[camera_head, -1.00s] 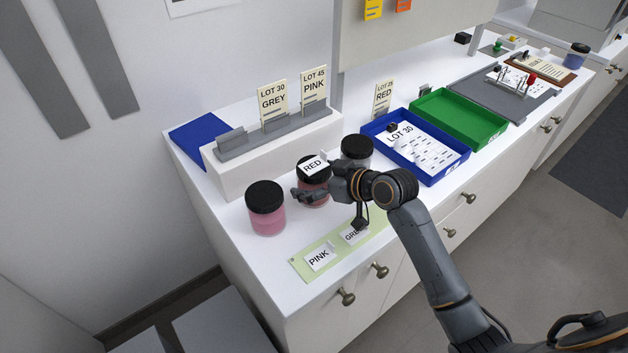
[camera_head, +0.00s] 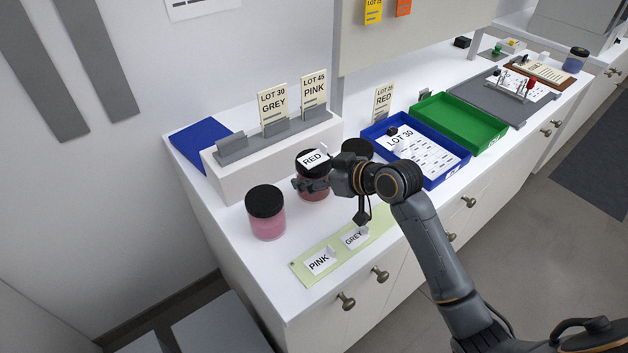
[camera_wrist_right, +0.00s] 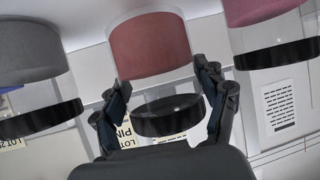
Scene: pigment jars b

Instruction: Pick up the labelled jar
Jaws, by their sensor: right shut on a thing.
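The labelled jar (camera_head: 313,195) has a black lid bearing a white RED label (camera_head: 314,158) and reddish contents. My right gripper (camera_head: 316,184) is shut on this jar, with its fingers around its side in the head view. The jar seems slightly above the counter. In the right wrist view the red jar (camera_wrist_right: 150,45) appears upside down between the two fingers, lid toward the bottom of the picture. My left gripper is not in view.
A pink jar (camera_head: 267,222) stands to the left, and another dark-lidded jar (camera_head: 357,148) behind my gripper is partly hidden. A green strip (camera_head: 335,246) with PINK and GREY labels lies in front. Blue (camera_head: 445,178) and green (camera_head: 459,121) trays stand to the right.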

